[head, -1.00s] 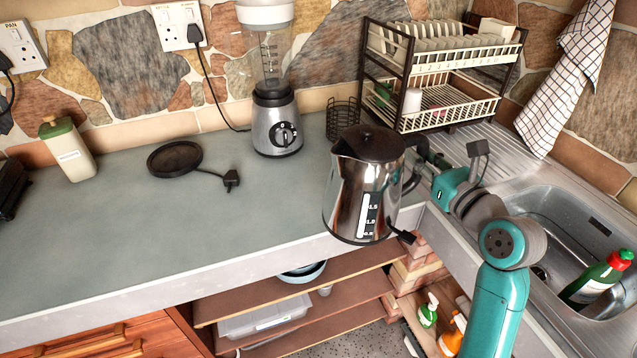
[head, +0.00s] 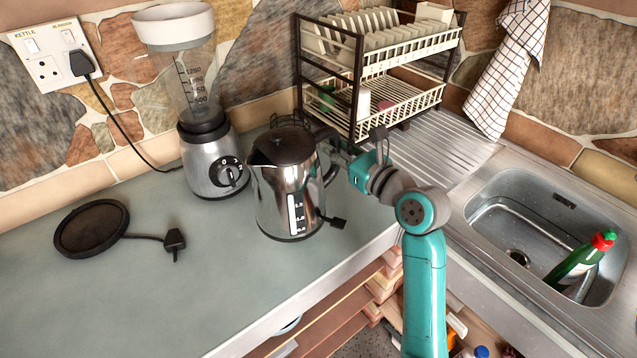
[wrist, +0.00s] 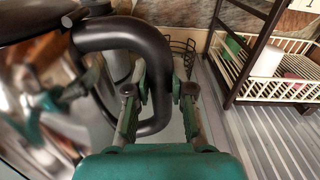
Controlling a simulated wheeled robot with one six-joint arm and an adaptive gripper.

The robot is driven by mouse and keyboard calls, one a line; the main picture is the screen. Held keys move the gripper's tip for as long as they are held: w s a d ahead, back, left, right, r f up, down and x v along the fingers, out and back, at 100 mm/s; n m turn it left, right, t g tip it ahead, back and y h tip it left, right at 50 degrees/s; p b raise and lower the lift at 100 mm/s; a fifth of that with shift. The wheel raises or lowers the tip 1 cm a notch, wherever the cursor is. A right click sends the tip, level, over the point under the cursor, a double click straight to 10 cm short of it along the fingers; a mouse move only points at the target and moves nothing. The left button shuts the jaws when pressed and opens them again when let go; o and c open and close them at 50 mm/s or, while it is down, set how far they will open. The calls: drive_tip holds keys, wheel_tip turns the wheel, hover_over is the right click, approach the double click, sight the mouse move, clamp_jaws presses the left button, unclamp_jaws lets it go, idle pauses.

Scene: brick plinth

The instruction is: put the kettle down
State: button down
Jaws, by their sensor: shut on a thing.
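The kettle (head: 287,190) is shiny steel with a black lid, a level window and a black handle on its right side. It is upright over the worktop (head: 190,285), in front of the blender; I cannot tell whether its bottom touches the worktop. My gripper (head: 343,158) comes from the right and is shut on the handle. In the wrist view, my gripper's fingers (wrist: 159,100) lie on both sides of the black handle (wrist: 128,36). The round black kettle base (head: 92,228) lies on the worktop at the left, with its cord and plug (head: 174,243) beside it.
The blender (head: 208,150) stands close behind and left of the kettle. A dish rack (head: 380,70) is behind, with a wire basket partly hidden by the kettle. The sink (head: 540,230) holds a green bottle (head: 580,262). Worktop between kettle and base is mostly clear.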

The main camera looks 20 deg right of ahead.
sight(337, 172)
drive_tip(key=shift+f, duration=3.35)
drive_tip(key=c, duration=1)
unclamp_jaws()
drive_tip(key=shift+s, duration=0.15)
drive_tip(key=v, duration=1.1)
drive_tip(key=shift+s+d, duration=0.15)
drive_tip(key=shift+s, duration=0.2)
